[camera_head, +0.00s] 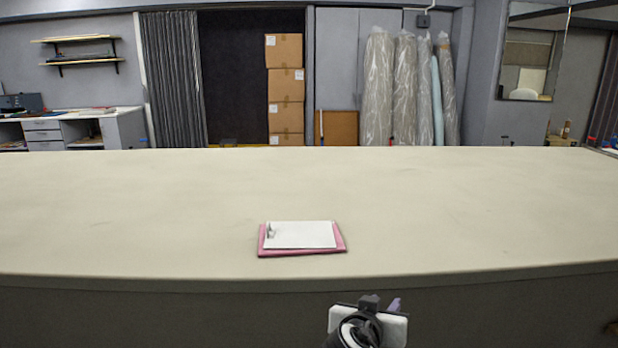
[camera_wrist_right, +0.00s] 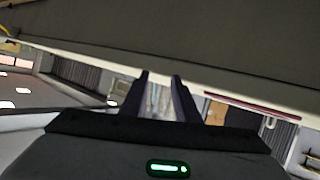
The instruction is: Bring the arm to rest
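My right gripper (camera_head: 381,304) is at the bottom of the head view, in front of the table's near edge and apart from it. In the right wrist view, its two dark fingers (camera_wrist_right: 160,75) stand apart with nothing between them. A pink clipboard (camera_head: 326,251) with white paper (camera_head: 300,235) lies flat on the table, farther away and to the left of this gripper. My left gripper is not in view.
The long pale cloth table (camera_head: 460,200) is otherwise bare. Its near edge runs across the head view just beyond my right gripper. Stacked cardboard boxes (camera_head: 286,85) and plastic-wrapped rolls (camera_head: 405,90) stand far behind it.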

